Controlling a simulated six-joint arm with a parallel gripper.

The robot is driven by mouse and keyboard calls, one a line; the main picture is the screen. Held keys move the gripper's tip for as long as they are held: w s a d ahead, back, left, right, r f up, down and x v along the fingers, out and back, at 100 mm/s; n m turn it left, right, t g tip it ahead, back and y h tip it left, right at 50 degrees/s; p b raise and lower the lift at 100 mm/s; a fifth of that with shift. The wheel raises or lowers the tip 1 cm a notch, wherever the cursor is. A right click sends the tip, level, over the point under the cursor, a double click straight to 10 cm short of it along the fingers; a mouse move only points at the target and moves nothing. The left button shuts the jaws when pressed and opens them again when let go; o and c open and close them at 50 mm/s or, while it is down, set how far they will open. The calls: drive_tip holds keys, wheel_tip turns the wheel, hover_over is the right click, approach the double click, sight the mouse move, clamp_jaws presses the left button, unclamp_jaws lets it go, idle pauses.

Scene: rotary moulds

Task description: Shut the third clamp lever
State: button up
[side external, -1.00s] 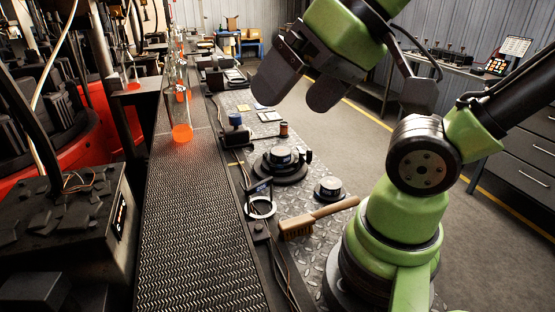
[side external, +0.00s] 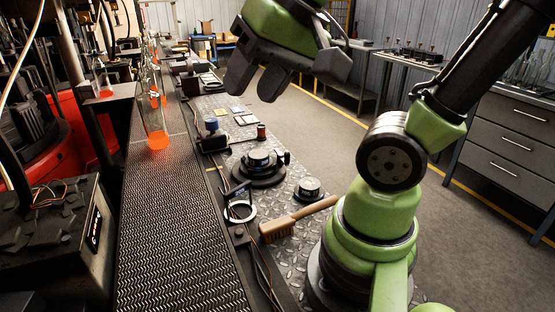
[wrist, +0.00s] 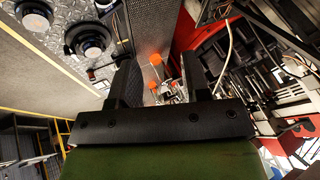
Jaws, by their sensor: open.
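No clamp lever can be made out for certain. On the bench at the back right of the side view, a dark rail (side external: 408,54) carries several small upright parts. They may be the clamp levers, but they are too small to tell which are open or shut. My gripper (side external: 256,78) is in the air at the upper middle, above and beyond the plated work surface, with its fingers apart and nothing between them. In the wrist view my gripper (wrist: 160,88) also shows spread fingers, with orange-glowing glass (wrist: 156,60) in the background between them. The rail does not show there.
A perforated conveyor (side external: 170,235) with glowing bottles (side external: 157,128) runs along the left. The diamond-plate surface (side external: 290,262) holds a wooden brush (side external: 300,219), a ring (side external: 240,211) and round dark fixtures (side external: 259,165). A drawer cabinet (side external: 505,125) stands right. The floor between is clear.

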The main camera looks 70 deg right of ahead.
drive_tip(key=w+d+f+m+g+h, duration=0.1)
drive_tip(key=w+d+m+g, duration=0.1)
drive_tip(key=w+d+m, duration=0.3)
drive_tip(key=m+g, duration=0.4)
drive_tip(key=m, duration=0.9)
approach(287, 153)
drive_tip(key=shift+w, duration=0.35)
drive_tip(key=shift+s+d+f, duration=0.15)
drive_tip(key=shift+d+f, duration=0.05)
drive_tip(key=shift+f, duration=0.15)
wheel_tip(287, 153, down, 10)
drive_tip(key=shift+r, duration=0.1)
clamp_jaws()
